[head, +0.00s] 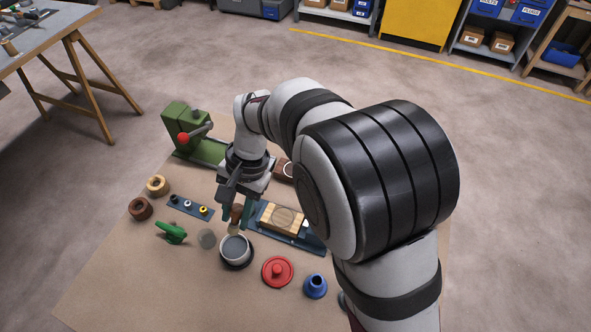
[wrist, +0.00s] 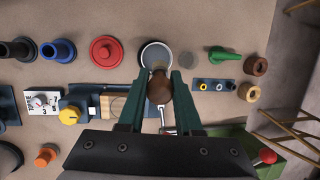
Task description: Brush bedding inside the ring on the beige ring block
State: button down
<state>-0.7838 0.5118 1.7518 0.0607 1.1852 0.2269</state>
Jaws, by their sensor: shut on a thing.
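The beige ring block (head: 283,217) sits on a dark blue base, a round ring outline on its top. In the wrist view the block (wrist: 107,103) is partly hidden by a finger. My gripper (head: 236,212) is shut on a brush with a brown bulb-shaped handle (wrist: 159,88). Its pale tip (head: 235,229) points down at the pot (head: 235,249), which is light-rimmed with dark grey contents. I cannot tell whether the tip touches the contents. In the wrist view the handle overlaps the near edge of the pot (wrist: 155,53).
A red lidded disc (head: 277,271) and a blue flanged piece (head: 315,286) lie right of the pot. A green piece (head: 172,232), a grey disc (head: 207,239) and a small blue rack (head: 190,207) are left. A green machine (head: 195,140) stands behind. The front-left board is clear.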

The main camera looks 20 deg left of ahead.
aim_at(236, 232)
jog(key=shift+s+a+f, duration=0.3)
jog(key=shift+s+a, duration=0.05)
jog(key=shift+s, duration=0.1)
jog(key=shift+s+f, duration=0.1)
jog(key=shift+f, duration=2.85)
jog(key=shift+f, duration=0.6)
jog(key=shift+r, duration=0.1)
jog(key=shift+r, duration=3.45)
